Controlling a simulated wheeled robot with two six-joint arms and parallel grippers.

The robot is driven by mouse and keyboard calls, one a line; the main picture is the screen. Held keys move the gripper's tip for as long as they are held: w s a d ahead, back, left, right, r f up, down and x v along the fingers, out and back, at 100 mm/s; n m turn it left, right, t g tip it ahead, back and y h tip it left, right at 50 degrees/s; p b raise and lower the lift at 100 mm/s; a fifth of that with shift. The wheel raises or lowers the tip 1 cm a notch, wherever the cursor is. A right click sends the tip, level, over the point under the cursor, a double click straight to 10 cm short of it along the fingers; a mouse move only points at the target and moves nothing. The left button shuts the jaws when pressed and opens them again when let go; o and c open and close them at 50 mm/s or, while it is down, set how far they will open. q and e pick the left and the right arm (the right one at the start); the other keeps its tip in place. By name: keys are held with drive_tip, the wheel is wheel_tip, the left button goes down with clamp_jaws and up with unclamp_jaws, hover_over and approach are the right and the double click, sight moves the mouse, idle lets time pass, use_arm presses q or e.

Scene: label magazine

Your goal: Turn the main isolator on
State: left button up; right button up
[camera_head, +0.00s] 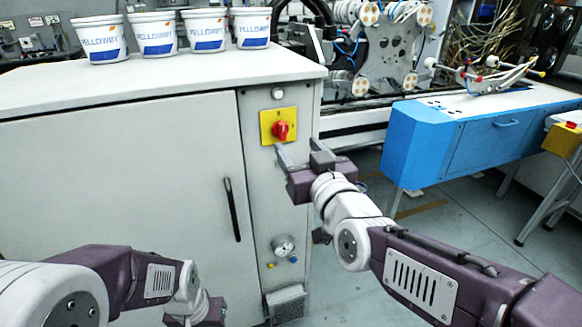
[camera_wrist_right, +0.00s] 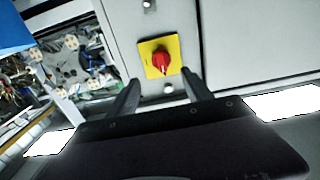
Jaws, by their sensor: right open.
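The main isolator is a red rotary knob (camera_head: 281,130) on a yellow square plate (camera_head: 268,117), on the narrow front panel of a grey cabinet. In the right wrist view the red knob (camera_wrist_right: 161,62) and yellow plate (camera_wrist_right: 146,48) lie ahead, beyond the fingertips. My right gripper (camera_head: 298,150) is open and empty, just below and in front of the knob; I see no contact. Its two fingers (camera_wrist_right: 160,90) show apart in the wrist view. My left arm (camera_head: 150,275) is at the lower left; its fingers are not visible.
The grey cabinet (camera_head: 130,150) has a dark door handle (camera_head: 232,208) and a pressure gauge (camera_head: 284,245) below the isolator. Several white tubs (camera_head: 154,35) stand on top. A blue machine housing (camera_head: 430,140) is to the right. Open floor (camera_head: 440,240) lies between.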

sight(283, 132)
drive_tip(key=x, duration=0.9)
drive_tip(key=shift+a+f+b, duration=0.1)
drive_tip(key=shift+a+b, duration=0.1)
drive_tip(key=shift+b, duration=0.2)
drive_tip(key=shift+s, duration=0.1)
drive_tip(key=shift+c, duration=0.2)
